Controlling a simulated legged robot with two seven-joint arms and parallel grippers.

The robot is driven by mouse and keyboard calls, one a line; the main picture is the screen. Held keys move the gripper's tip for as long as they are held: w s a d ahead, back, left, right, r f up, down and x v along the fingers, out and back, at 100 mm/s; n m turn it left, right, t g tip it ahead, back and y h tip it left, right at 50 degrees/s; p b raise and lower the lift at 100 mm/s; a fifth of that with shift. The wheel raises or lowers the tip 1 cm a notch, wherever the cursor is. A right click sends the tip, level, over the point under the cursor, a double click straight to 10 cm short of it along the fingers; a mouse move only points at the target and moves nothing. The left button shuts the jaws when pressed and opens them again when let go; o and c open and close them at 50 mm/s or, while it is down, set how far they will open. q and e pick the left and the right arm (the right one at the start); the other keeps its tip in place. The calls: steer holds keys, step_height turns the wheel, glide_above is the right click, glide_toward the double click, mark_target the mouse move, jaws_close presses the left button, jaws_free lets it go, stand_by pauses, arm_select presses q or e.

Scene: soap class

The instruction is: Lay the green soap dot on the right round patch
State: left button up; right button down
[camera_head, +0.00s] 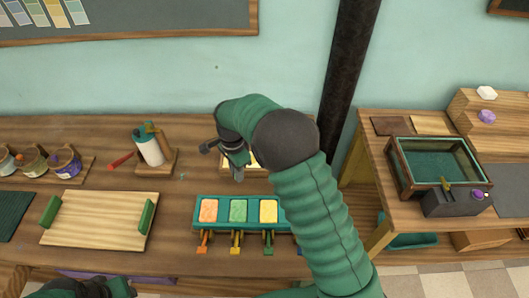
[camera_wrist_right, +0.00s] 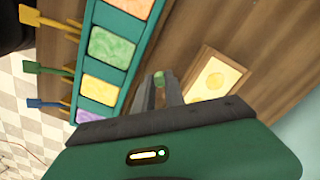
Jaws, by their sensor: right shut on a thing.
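My right gripper (camera_head: 238,174) is above the table behind the soap tray, fingers pointing down. In the right wrist view its fingers (camera_wrist_right: 160,88) are shut on the small green soap dot (camera_wrist_right: 159,78). A pale wooden board (camera_head: 228,163) lies behind the tray, mostly hidden by my gripper and arm. The other part of the board is hidden by the gripper. My left gripper (camera_head: 95,288) is at the bottom left edge, its fingers unclear.
The teal tray (camera_head: 197,220) holds several coloured soap blocks, with coloured-handled tools at its front. A dark post (camera_head: 350,65) rises behind my right arm.

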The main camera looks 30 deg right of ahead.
steer(key=shift+w+d, duration=0.15)
steer(key=shift+w, duration=0.05)
steer(key=w+d, duration=0.1)
steer(key=d, duration=0.3)
steer(key=w+d+p, duration=0.1)
steer(key=d, duration=0.4)
steer(key=w+d+f+p, duration=0.1)
steer(key=d, duration=0.4)
steer(key=shift+w+d+f, duration=0.1)
steer(key=shift+w+d, duration=0.1)
steer(key=shift+w, duration=0.1)
steer(key=f, duration=0.1)
steer(key=f+p, duration=0.1)
steer(key=f, duration=0.1)
steer(key=shift+d+f, duration=0.1)
steer(key=shift+d, duration=0.2)
steer(key=shift+w+f, duration=0.1)
steer(key=shift+f, duration=0.15)
steer(key=c, duration=1.4)
jaws_free()
step_height(320, 180, up, 12)
steer(key=shift+w+r+b, duration=0.1)
steer(key=shift+b, duration=0.25)
